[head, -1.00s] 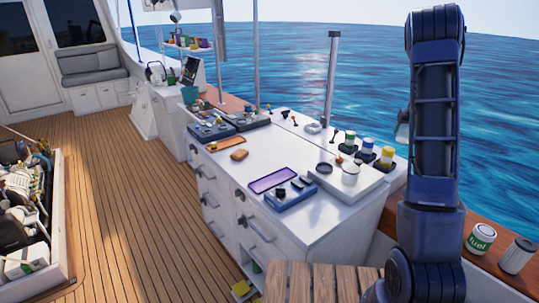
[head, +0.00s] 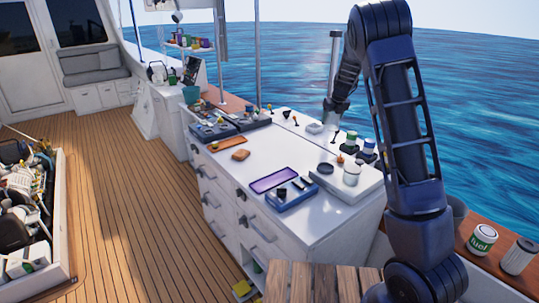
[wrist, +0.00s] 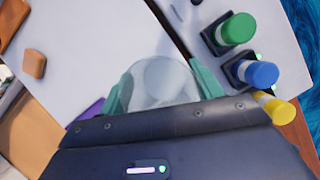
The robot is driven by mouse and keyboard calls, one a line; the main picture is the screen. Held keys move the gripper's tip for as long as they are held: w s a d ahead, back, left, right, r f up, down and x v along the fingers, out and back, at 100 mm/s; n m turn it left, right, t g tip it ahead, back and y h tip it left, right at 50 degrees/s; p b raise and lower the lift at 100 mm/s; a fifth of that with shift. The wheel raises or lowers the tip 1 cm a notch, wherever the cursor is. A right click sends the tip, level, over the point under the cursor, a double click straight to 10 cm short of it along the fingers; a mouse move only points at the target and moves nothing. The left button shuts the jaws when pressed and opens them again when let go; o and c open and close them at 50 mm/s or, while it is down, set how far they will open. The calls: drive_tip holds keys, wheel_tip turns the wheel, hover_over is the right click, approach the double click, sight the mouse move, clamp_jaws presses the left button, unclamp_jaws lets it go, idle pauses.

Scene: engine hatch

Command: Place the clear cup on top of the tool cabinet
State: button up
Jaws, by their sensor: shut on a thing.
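The clear cup (wrist: 158,80) shows in the wrist view, between the two teal fingertips of my gripper (wrist: 157,88), which is shut on it. It is see-through, and a white surface shows behind it. In the head view my gripper (head: 335,112) hangs above the back edge of the tool cabinet; the cup is too small and faint to make out there. The tool cabinet (head: 310,218) is white with drawers and a flat white top.
The cabinet top carries a purple-rimmed tray (head: 274,180), a blue tray (head: 290,198), a brown block (head: 240,155) and a grey cup-like item (head: 351,173). Green (wrist: 236,29), blue (wrist: 256,73) and yellow (wrist: 274,106) capped jars are close to my gripper. Bare top lies between items.

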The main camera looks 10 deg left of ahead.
drive_tip(key=s+a+r+n+y, duration=0.15)
drive_tip(key=s+a, duration=0.45)
drive_tip(key=a, duration=0.6)
drive_tip(key=s+a+r+n+g, duration=0.15)
drive_tip(key=s+a, duration=0.45)
drive_tip(key=a, duration=0.7)
drive_tip(key=s+a+n+t, duration=0.15)
drive_tip(key=s+a, duration=0.45)
drive_tip(key=a, duration=0.6)
drive_tip(key=shift+g, duration=0.5)
wheel_tip(320, 180, down, 19)
drive_tip(key=shift+w, duration=0.1)
drive_tip(key=shift+f, duration=0.15)
drive_tip(key=o, duration=1)
drive_tip(key=shift+r, duration=0.55)
drive_tip(key=v, duration=1.1)
drive_tip(key=shift+d, duration=0.2)
